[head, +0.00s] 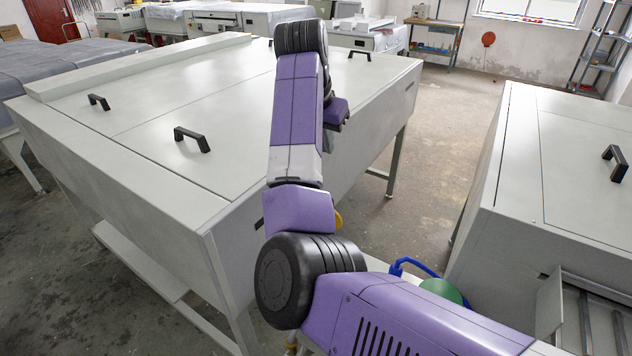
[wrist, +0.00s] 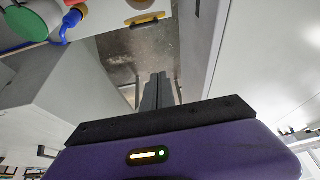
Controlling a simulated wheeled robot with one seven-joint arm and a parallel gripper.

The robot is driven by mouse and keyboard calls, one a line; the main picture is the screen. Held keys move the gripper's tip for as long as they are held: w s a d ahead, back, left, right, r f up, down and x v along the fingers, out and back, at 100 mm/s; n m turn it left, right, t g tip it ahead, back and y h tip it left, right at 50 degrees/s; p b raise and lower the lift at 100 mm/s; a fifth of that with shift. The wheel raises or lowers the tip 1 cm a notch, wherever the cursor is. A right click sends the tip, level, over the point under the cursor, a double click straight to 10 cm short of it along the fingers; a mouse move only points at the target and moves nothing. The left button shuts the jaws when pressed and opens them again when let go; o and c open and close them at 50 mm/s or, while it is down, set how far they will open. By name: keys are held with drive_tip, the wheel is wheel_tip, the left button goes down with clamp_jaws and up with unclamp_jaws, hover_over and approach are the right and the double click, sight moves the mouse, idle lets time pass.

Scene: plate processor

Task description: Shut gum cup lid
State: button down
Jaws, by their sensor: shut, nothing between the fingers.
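A round green piece (head: 441,291) shows behind my arm in the head view, beside a blue curved piece (head: 408,266). The wrist view shows a large green round piece (wrist: 28,22) at the upper left, with a blue piece (wrist: 70,24) beside it. I cannot tell which part is the gum cup lid, or whether that lid is open or shut. My gripper (wrist: 158,80) is shut and empty in the wrist view, its fingers pointing toward the floor area and apart from these pieces.
A large pale machine (head: 170,100) with black handles fills the left. Another pale machine (head: 570,180) stands at the right, with open floor (head: 435,170) between them. The wrist view shows a pale panel with a dark slot and yellow strip (wrist: 147,18) near the top.

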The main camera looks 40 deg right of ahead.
drive_tip(key=shift+m+g, duration=0.3)
drive_tip(key=shift+g, duration=0.1)
drive_tip(key=shift+s+a+f+p, duration=0.3)
drive_tip(key=shift+f+p, duration=0.25)
drive_tip(key=shift+f, duration=1.1)
drive_tip(key=shift+s+a+f+p, duration=0.2)
drive_tip(key=shift+f+p, duration=0.4)
drive_tip(key=shift+f, duration=1.1)
drive_tip(key=shift+s+a+f+p, duration=0.2)
drive_tip(key=shift+s+f+p, duration=0.25)
drive_tip(key=shift+f, duration=1.2)
drive_tip(key=shift+w, duration=0.1)
drive_tip(key=shift+a, duration=0.1)
